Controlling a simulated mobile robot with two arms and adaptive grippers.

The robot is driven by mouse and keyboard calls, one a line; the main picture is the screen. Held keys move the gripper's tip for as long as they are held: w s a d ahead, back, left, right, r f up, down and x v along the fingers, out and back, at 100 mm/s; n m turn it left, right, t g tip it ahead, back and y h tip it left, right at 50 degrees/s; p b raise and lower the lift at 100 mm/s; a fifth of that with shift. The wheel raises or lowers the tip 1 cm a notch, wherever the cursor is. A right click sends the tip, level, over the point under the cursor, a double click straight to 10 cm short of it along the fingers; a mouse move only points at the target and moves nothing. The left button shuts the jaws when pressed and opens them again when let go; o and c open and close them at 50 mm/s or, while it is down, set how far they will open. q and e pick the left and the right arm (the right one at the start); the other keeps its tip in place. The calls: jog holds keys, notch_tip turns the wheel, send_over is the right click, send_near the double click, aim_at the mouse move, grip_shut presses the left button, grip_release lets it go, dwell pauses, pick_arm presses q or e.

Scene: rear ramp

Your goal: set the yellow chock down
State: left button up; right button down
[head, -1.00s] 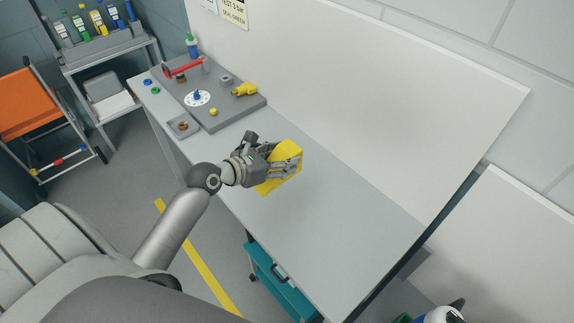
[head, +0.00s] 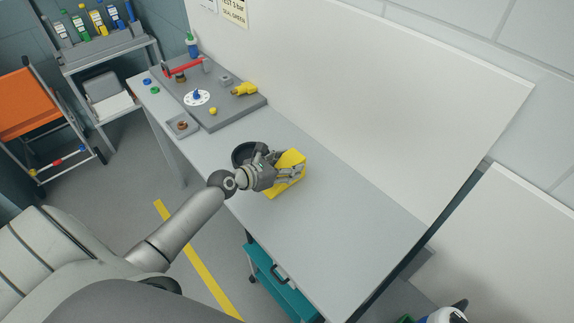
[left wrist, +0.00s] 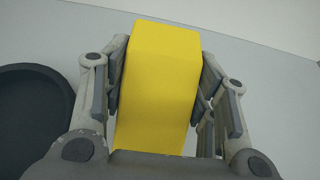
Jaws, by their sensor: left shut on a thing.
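The yellow chock (head: 292,160) is a yellow block over the grey bench top, near the middle of the head view. My left gripper (head: 286,173) is shut on it from the left side. In the left wrist view the chock (left wrist: 160,85) stands between the two fingers of my left gripper (left wrist: 162,90), which press on both its sides. The chock is low over the bench; I cannot tell whether its underside touches the surface. My right gripper is not in view.
A dark round dish (head: 243,152) lies on the bench beside my left gripper; it also shows in the left wrist view (left wrist: 30,115). A grey board with fittings (head: 212,97) is at the bench's far end. The bench top (head: 340,230) toward the front right is clear.

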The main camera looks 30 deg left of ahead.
pick_arm(q)
jog(key=shift+r, duration=0.1)
jog(key=o, duration=1)
jog(key=shift+f, duration=0.2)
jog(key=o, duration=0.5)
jog(key=shift+s, duration=0.1)
jog(key=shift+c, duration=0.2)
jog(key=shift+r, duration=0.15)
